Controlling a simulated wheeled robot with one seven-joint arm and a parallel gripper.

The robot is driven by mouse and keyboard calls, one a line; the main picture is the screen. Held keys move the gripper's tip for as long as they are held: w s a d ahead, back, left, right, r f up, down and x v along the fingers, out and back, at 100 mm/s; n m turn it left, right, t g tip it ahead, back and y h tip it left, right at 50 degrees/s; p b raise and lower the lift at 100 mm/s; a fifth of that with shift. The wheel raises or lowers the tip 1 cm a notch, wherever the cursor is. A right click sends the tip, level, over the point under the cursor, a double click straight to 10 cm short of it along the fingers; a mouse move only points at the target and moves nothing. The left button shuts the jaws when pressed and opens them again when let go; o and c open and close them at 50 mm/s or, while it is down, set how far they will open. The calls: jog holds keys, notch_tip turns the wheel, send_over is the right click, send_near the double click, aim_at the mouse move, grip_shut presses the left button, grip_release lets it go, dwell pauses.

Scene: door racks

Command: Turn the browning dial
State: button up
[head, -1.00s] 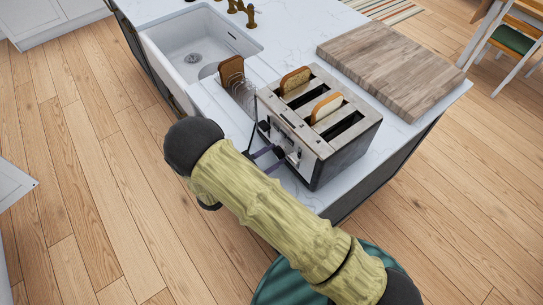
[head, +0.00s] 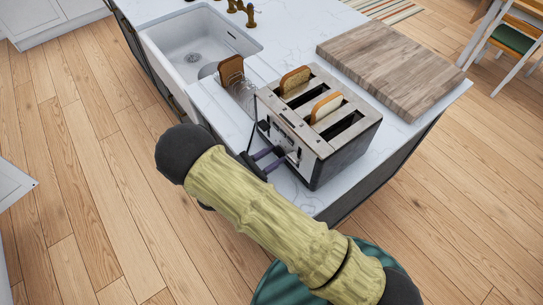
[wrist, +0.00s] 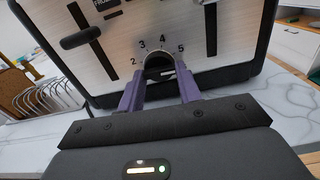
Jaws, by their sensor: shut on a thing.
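The toaster (head: 322,163) stands on the white counter, with a slice of bread in each of two slots. Its steel front fills the upper wrist view (wrist: 130,30). The browning dial (wrist: 158,62) is a dark round knob on the lower front, with the numbers 2 to 5 showing around its top. My gripper (wrist: 160,88) has two purple fingers, one on each side of the dial, and is shut on it. In the head view my gripper (head: 277,158) reaches the toaster's front from the left. The dial's lower part is hidden, so its setting cannot be read.
A wooden board (head: 390,70) lies to the right. The counter edge is near my arm.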

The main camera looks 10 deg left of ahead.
jog(key=n, duration=0.4)
jog(key=shift+s+n+p, duration=0.1)
jog(key=shift+n+p, duration=0.2)
jog(key=shift+n, duration=0.1)
jog(key=o, duration=1)
jog(key=b+v, duration=0.5)
jog(key=v, duration=1.2)
jog(key=shift+s+a, duration=0.15)
jog(key=shift+a, duration=0.05)
